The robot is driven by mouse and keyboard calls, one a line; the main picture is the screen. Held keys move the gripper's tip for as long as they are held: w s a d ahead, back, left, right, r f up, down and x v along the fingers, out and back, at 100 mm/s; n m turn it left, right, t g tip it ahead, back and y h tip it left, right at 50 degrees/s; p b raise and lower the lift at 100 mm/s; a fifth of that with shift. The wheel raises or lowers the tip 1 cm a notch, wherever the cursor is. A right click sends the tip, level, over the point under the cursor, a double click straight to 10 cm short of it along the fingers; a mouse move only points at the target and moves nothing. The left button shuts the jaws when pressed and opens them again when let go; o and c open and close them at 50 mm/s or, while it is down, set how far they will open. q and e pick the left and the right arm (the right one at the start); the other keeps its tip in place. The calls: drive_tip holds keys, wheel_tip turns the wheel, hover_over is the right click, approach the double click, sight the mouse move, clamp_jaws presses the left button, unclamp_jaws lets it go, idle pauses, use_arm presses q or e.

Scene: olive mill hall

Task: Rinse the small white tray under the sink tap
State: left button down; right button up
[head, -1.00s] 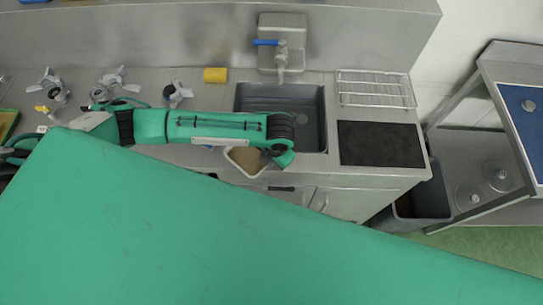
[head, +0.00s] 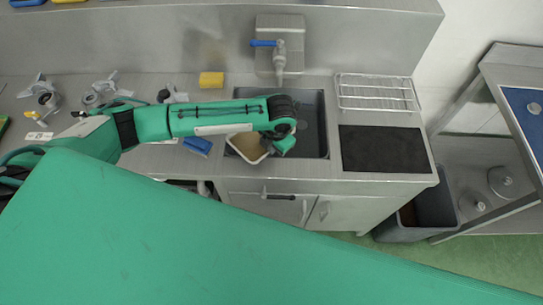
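The small white tray (head: 263,155) has a brownish inside and hangs tilted over the front left part of the grey sink basin (head: 312,122). My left gripper (head: 269,142) is at the tray's right rim and looks shut on it; the fingertips are partly hidden by my wrist. The tap (head: 280,62), with a blue lever (head: 263,43), stands on the back wall behind the sink, apart from the tray. No water shows at its spout. My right gripper is not in view.
A wire rack (head: 375,92) and a black mat (head: 383,149) lie right of the sink. A yellow block (head: 211,79) and a blue block (head: 197,146) lie left of it. Metal winged parts (head: 42,95) stand further left. A grey bin (head: 428,208) stands at right.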

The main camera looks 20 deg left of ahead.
use_arm(q)
drive_tip(key=w, duration=0.1)
drive_tip(key=b, duration=0.1)
drive_tip(key=w+f+b, duration=0.1)
drive_tip(key=shift+w+a, duration=0.35)
drive_tip(key=shift+w+r, duration=0.15)
drive_tip(key=shift+w, duration=0.25)
drive_tip(key=shift+w+a+f, duration=0.15)
drive_tip(key=shift+w+a, duration=0.05)
drive_tip(key=shift+w, duration=0.55)
drive_tip(key=shift+w+a+f, duration=0.15)
drive_tip(key=shift+w+a, duration=0.05)
drive_tip(key=shift+w, duration=0.55)
